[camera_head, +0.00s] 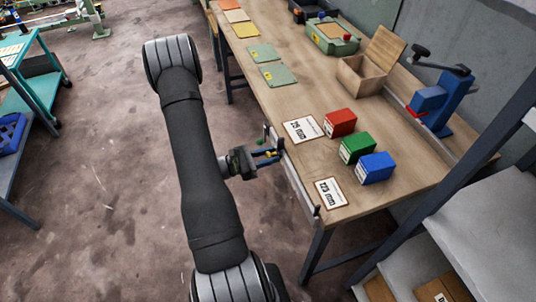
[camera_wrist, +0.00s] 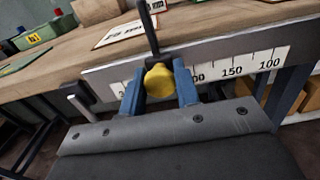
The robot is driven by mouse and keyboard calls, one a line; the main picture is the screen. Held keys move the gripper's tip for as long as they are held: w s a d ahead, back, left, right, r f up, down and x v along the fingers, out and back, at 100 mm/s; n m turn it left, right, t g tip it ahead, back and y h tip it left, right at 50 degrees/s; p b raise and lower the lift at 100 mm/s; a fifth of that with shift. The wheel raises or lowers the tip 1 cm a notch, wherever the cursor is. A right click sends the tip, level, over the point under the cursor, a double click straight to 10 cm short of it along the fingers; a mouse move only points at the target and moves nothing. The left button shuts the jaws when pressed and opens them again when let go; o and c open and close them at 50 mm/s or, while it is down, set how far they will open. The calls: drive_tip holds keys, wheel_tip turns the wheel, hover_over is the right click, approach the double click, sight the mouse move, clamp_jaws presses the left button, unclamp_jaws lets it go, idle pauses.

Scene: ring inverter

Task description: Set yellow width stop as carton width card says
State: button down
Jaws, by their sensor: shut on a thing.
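The yellow width stop (camera_wrist: 160,80) shows in the wrist view as a yellow knob with a dark upright post behind it, on a pale scale rail (camera_wrist: 215,68). My gripper (camera_head: 268,156) is shut on the knob, with one blue finger on each side. The scale reads 100 and 150 to the right of the stop; a partly hidden number ending in 00 is beside the right finger. The fingers hide the scale at the stop. Two white cards with mm figures lie on the bench, a far one (camera_head: 303,129) and a near one (camera_head: 331,192); their figures are hard to read.
Red (camera_head: 340,122), green (camera_head: 357,148) and blue (camera_head: 375,167) boxes stand between and behind the cards. An open wooden box (camera_head: 368,75) and a blue clamp device (camera_head: 440,100) stand farther back.

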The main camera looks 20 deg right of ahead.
drive_tip(key=s, duration=1.1)
drive_tip(key=shift+s, duration=0.3)
drive_tip(key=c, duration=1.1)
unclamp_jaws()
drive_tip(key=a, duration=1.7)
drive_tip(key=shift+a, duration=0.25)
drive_tip(key=shift+d, duration=0.15)
